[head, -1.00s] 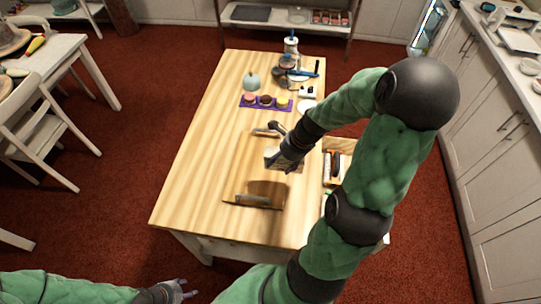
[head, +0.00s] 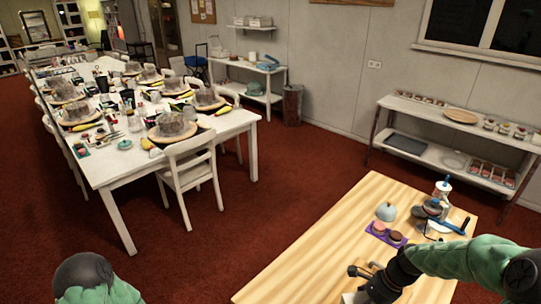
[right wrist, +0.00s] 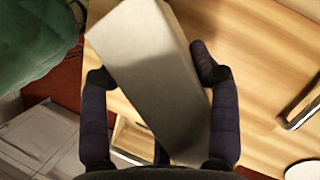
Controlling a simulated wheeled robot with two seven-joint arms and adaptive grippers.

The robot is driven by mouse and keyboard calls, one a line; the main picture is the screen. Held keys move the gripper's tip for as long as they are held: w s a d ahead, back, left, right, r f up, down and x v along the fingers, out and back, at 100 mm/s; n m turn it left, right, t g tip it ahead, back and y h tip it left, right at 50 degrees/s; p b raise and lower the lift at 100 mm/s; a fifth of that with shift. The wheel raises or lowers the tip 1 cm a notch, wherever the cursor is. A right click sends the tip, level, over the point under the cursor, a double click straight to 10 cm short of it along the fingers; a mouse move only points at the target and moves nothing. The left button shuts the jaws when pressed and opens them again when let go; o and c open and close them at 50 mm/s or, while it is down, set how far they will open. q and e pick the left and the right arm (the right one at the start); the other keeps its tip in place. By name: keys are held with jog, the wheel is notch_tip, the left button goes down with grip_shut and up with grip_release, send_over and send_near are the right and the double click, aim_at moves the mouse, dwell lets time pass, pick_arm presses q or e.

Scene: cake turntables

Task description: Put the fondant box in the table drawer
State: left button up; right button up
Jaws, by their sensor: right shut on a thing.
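The fondant box (right wrist: 148,62) is a plain pale grey-white block, seen large and tilted in the right wrist view. My right gripper (right wrist: 152,75) has a finger on each side of it and is shut on it. In the head view, my right gripper (head: 362,279) is above the wooden table (head: 300,262) near the bottom edge, with only a pale bit of the box showing. A light wooden open compartment (right wrist: 131,137), which looks like the table drawer, shows below the left finger in the wrist view. The drawer is outside the head view. My left gripper is out of view.
A purple tray (head: 374,231) with small cakes, a pale blue dome (head: 386,211) and a turntable with tools (head: 432,210) stand at the table's far end. A long white table (head: 110,172) with several cakes stands left. Red floor lies between.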

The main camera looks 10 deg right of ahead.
jog(key=w+a+f+n+g+h, duration=0.2)
jog(key=w+a+n, duration=0.1)
jog(key=a+n, duration=0.4)
jog(key=w+a+f+n+g+h+b, duration=0.1)
jog(key=w+a+n, duration=0.3)
jog(key=n, duration=0.7)
jog(key=a+f+g+h, duration=0.1)
jog(key=a, duration=0.1)
jog(key=shift+w+a+f, duration=0.2)
jog(key=shift+w+a, duration=0.1)
jog(key=shift+a, duration=0.05)
